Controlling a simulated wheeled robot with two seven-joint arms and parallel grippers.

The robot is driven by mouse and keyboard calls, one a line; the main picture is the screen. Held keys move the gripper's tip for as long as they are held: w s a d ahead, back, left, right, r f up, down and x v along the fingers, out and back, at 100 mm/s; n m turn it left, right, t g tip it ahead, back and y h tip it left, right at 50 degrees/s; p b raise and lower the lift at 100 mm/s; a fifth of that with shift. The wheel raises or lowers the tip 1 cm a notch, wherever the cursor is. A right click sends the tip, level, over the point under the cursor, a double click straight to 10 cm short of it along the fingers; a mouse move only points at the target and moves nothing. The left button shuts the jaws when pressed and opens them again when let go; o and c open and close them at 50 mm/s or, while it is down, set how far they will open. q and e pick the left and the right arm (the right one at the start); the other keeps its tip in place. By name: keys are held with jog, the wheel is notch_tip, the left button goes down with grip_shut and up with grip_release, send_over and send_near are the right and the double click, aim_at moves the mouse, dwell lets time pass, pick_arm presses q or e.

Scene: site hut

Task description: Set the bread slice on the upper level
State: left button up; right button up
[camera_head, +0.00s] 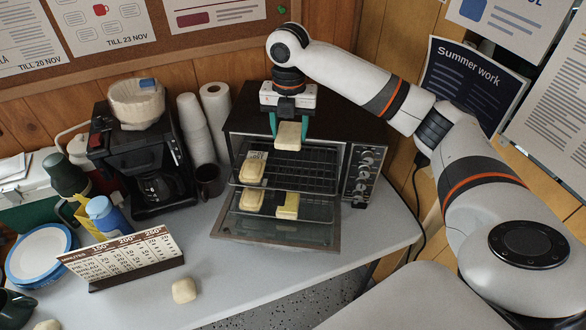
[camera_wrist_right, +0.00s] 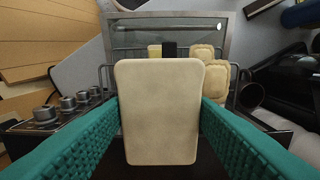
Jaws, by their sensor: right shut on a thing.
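My right gripper (camera_head: 289,128) is shut on a pale bread slice (camera_head: 288,137). It holds the slice in the air at the front of the toaster oven (camera_head: 310,115), above the upper rack (camera_head: 315,172). In the right wrist view the slice (camera_wrist_right: 160,110) sits between the green fingers. The oven door (camera_head: 275,232) is folded down open. One slice (camera_head: 252,168) lies on the left of the upper rack. Below, on the lower rack (camera_head: 318,208), are another slice (camera_head: 251,200) and a slice with a yellow topping (camera_head: 287,206). My left gripper is not in view.
A coffee maker (camera_head: 140,160), stacked cups (camera_head: 193,125) and a dark mug (camera_head: 208,180) stand left of the oven. A printed time chart (camera_head: 125,258) and a loose bread piece (camera_head: 184,290) are on the grey counter. The counter right of the door is clear.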

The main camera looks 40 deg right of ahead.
jog(key=p, duration=0.1)
send_over(290, 180)
notch_tip(290, 180, down, 10)
jog(key=shift+s+r, duration=0.1)
jog(key=shift+r, duration=0.05)
jog(key=shift+f, duration=0.55)
jog(key=shift+f+p, duration=0.45)
jog(key=shift+f, duration=1.3)
jog(key=o, duration=1)
jog(key=shift+f, duration=0.1)
jog(key=shift+c, duration=0.2)
notch_tip(290, 180, up, 12)
jog(key=shift+r+b, duration=0.15)
jog(key=shift+b, duration=0.95)
